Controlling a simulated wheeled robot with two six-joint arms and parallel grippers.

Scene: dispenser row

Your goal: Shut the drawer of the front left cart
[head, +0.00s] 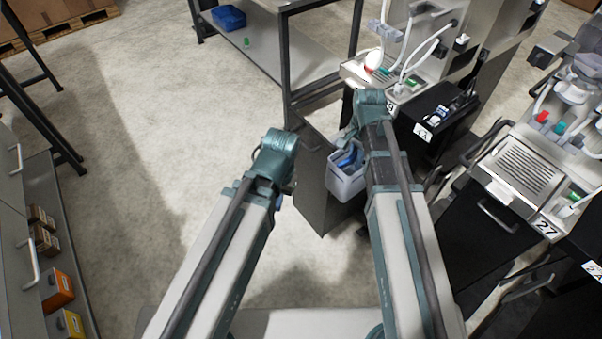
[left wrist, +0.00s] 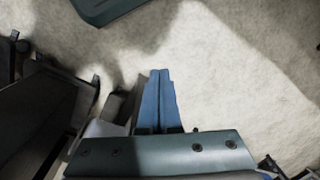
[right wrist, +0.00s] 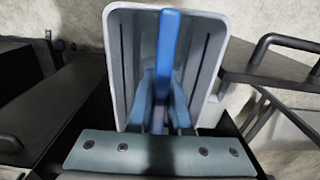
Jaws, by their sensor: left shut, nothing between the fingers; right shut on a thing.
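A dark grey cart (head: 313,186) with a bar handle (head: 310,142) stands ahead of me, partly behind my arms. In the right wrist view a bar handle (right wrist: 285,42) shows at right. I cannot tell how far its drawer is out. My right gripper (head: 350,157) is shut on a bright blue bar (right wrist: 168,38) over a light grey bin (head: 347,187); the bin fills the middle of the right wrist view (right wrist: 212,60). My left gripper (left wrist: 157,75) is shut and empty, above the floor left of the cart; its fingers are mostly hidden in the head view.
A metal-framed bench (head: 283,52) with a blue tray (head: 229,18) stands behind the cart. Dispensers (head: 520,172) with dark drawers line the right. A shelf (head: 75,285) with small boxes is at far left. The floor left of my arms is clear.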

